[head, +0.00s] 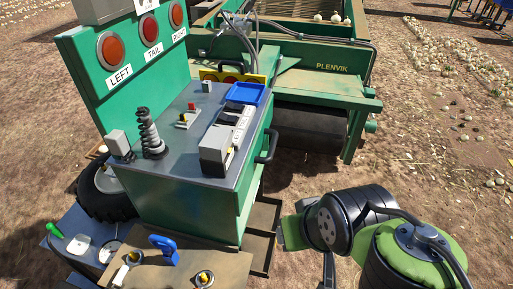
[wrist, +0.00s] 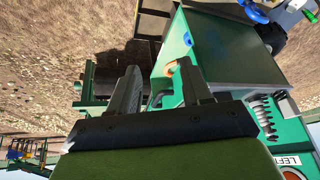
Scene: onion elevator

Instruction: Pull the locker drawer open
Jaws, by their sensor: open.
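The green locker cabinet (head: 190,195) stands in the middle of the head view under a grey worktop. A black bar handle (head: 267,147) sits on its right side, near the top. The drawer's seam cannot be made out, and the handle side looks flush. My gripper (head: 292,231) is low and to the right of the cabinet, apart from the handle; its fingers are hard to make out there. In the wrist view my gripper (wrist: 159,68) is open, with two dark fingers apart and nothing held. The cabinet (wrist: 228,55) fills the right of that view.
Controls and a blue tray (head: 245,93) are on the worktop. A wooden bench (head: 190,268) with a blue clamp (head: 163,247) is at the front left. A brown metal frame (head: 262,232) stands low beside the cabinet. A green machine with a roller (head: 308,126) is behind. Open soil lies right.

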